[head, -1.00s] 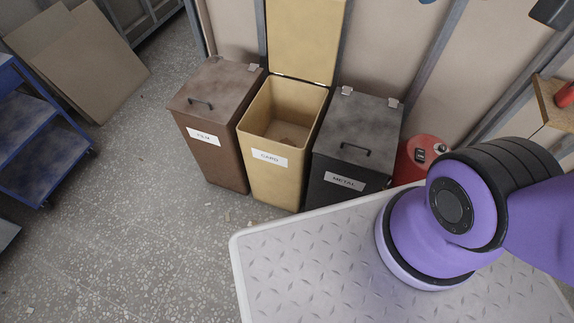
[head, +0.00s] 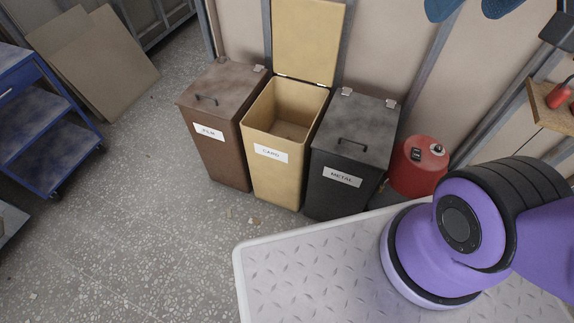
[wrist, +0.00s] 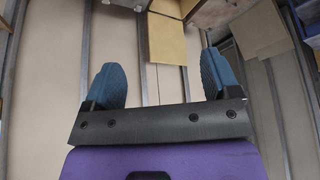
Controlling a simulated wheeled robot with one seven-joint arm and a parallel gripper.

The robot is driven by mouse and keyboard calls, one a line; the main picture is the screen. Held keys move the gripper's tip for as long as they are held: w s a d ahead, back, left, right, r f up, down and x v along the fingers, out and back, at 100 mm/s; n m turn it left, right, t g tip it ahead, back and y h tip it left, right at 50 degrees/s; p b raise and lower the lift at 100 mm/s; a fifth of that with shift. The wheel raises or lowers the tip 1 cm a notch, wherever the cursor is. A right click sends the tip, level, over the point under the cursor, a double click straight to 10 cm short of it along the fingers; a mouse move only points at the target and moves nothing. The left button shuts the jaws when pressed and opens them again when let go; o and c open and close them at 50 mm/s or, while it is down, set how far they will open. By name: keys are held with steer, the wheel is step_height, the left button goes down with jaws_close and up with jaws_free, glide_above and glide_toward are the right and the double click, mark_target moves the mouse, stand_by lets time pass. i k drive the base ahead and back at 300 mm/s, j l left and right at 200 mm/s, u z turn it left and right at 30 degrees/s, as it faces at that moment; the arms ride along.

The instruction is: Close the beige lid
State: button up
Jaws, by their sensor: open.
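The beige lid (head: 307,42) stands upright, open against the wall, hinged at the back of the beige bin (head: 268,178) labelled CARD. The bin's mouth is uncovered. My gripper (head: 474,8) shows only as blue fingers at the top edge of the head view, right of the lid and apart from it. In the wrist view my gripper (wrist: 160,82) has its two blue fingers wide apart with nothing between them. The beige lid (wrist: 167,42) shows beyond them there, not touched.
A closed brown bin (head: 217,150) stands left of the beige one, a closed black bin (head: 340,185) right of it. A red canister (head: 417,170) is beside the black bin. A blue trolley (head: 40,120) stands at left.

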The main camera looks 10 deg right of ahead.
mark_target(307, 34)
steer(key=i+j+z, duration=0.1)
steer(key=z, duration=0.45)
steer(key=i+j+z, duration=0.15)
steer(key=j, duration=0.2)
steer(key=i+j+z, duration=0.15)
steer(key=j, duration=0.25)
steer(key=j+z, duration=0.15)
steer(key=j, duration=0.2)
steer(key=i+j+z, duration=0.15)
steer(key=j, duration=0.65)
steer(key=i+j, duration=0.15)
steer(key=j, duration=0.7)
steer(key=i+z, duration=0.05)
steer(key=i, duration=0.05)
